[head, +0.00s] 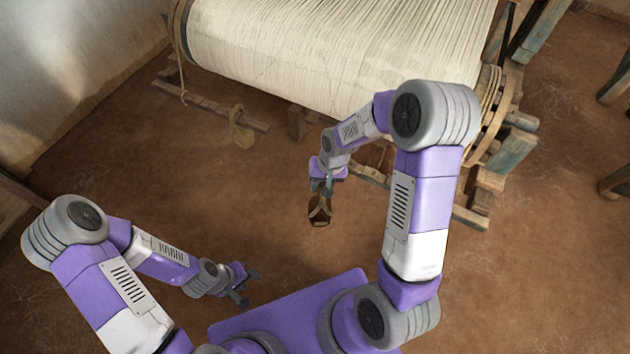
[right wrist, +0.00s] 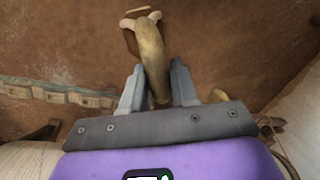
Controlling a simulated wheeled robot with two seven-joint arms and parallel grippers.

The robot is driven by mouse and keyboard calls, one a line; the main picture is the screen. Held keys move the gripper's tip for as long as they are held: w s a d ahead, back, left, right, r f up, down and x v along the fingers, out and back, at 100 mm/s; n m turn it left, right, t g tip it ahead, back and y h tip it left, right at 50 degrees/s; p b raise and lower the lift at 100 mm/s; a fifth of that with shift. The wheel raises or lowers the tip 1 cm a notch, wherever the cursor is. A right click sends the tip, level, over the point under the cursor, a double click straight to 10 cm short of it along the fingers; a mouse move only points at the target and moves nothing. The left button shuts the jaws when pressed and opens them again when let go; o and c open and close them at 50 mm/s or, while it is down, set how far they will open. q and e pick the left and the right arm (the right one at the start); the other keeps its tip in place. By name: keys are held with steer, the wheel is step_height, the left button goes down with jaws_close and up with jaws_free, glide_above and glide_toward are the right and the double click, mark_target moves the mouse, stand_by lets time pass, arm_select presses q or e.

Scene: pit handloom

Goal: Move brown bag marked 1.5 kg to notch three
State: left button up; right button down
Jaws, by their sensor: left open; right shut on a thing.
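A small brown bag (head: 319,212) with a lighter tan strap hangs from my right gripper (head: 322,187), above the bare floor in front of the loom. In the right wrist view an olive-tan curved part of the held thing (right wrist: 151,55) is between the two fingers of the right gripper (right wrist: 157,88), which are shut on it. No weight mark is readable. My left gripper (head: 245,287) is open and empty, low at the left.
The loom's large roller of cream warp (head: 320,45) fills the top. A yellowish bag or weight (head: 241,130) is near a wooden bar (head: 210,106) at the left. Blue-green loom posts (head: 510,150) stand at the right. The floor between is clear.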

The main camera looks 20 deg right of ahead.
mark_target(327, 216)
steer(key=d+f+m+t+b, duration=0.1)
steer(key=d+f+m+b, duration=0.1)
steer(key=d+f+m, duration=0.55)
steer(key=shift+n+h, duration=0.3)
steer(key=shift+n, duration=0.35)
steer(key=shift+s+a+f+p, duration=0.1)
steer(key=shift+s+a+p, duration=0.05)
steer(key=shift+s+a, duration=1.1)
steer(key=shift+s+a+f+p, duration=0.15)
steer(key=shift+s+a, duration=0.8)
steer(key=shift+a, duration=0.45)
steer(key=shift+s+a+f+p, duration=0.1)
steer(key=shift+s+a+p, duration=0.05)
steer(key=shift+s+a, duration=1.1)
